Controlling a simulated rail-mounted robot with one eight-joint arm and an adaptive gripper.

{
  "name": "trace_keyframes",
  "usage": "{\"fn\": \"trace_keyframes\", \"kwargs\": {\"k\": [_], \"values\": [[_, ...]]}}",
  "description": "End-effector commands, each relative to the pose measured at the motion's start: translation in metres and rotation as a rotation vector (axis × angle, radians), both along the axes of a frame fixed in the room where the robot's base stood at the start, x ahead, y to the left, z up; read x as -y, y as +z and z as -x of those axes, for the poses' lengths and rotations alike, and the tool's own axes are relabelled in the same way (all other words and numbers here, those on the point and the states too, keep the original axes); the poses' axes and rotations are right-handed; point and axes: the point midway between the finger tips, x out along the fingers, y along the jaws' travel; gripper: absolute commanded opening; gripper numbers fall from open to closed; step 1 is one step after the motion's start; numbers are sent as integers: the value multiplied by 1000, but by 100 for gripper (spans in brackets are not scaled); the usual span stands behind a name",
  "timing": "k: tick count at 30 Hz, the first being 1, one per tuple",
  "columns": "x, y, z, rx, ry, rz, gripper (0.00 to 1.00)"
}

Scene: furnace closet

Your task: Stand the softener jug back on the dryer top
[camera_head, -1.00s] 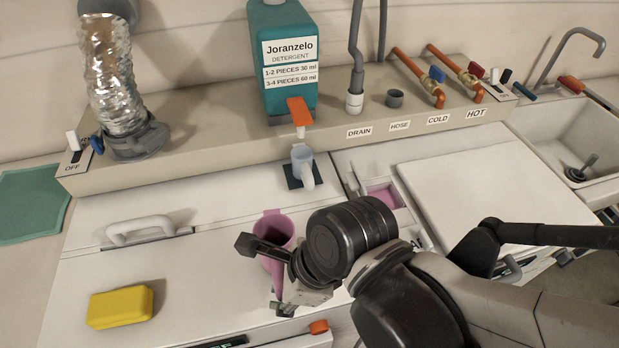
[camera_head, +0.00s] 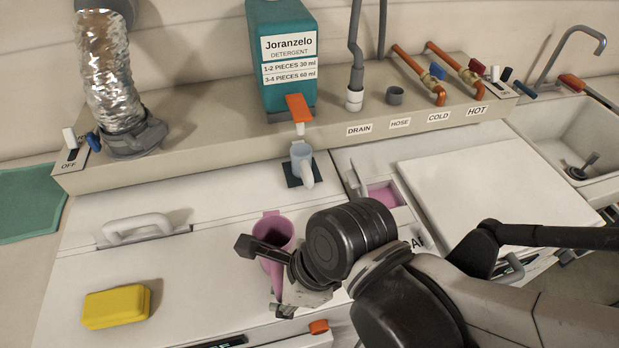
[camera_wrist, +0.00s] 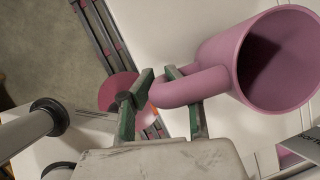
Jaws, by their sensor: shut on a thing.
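The pink softener jug (camera_head: 271,229) is near the front of the white dryer top (camera_head: 210,265), mouth up in the head view. My gripper (camera_wrist: 158,92) is shut on its looped handle, with a green-padded finger on each side in the wrist view. In the head view my wrist hides part of the jug's right side and my gripper (camera_head: 277,290) covers its lower part. I cannot tell whether its base touches the dryer top.
A yellow block (camera_head: 116,306) lies on the dryer top at left, near a raised handle (camera_head: 138,228). A pale cup (camera_head: 302,164) stands under the detergent bottle (camera_head: 285,60). A pink-filled drawer (camera_head: 384,195) is open at right. The dryer top between block and jug is clear.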

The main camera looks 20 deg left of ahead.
Motion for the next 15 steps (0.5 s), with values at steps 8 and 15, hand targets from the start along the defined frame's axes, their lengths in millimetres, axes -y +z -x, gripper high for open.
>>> {"fn": "trace_keyframes", "kwargs": {"k": [8, 15], "values": [[0, 0, 0, 0, 0, 0, 34], [0, 0, 0, 0, 0, 0, 34]]}}
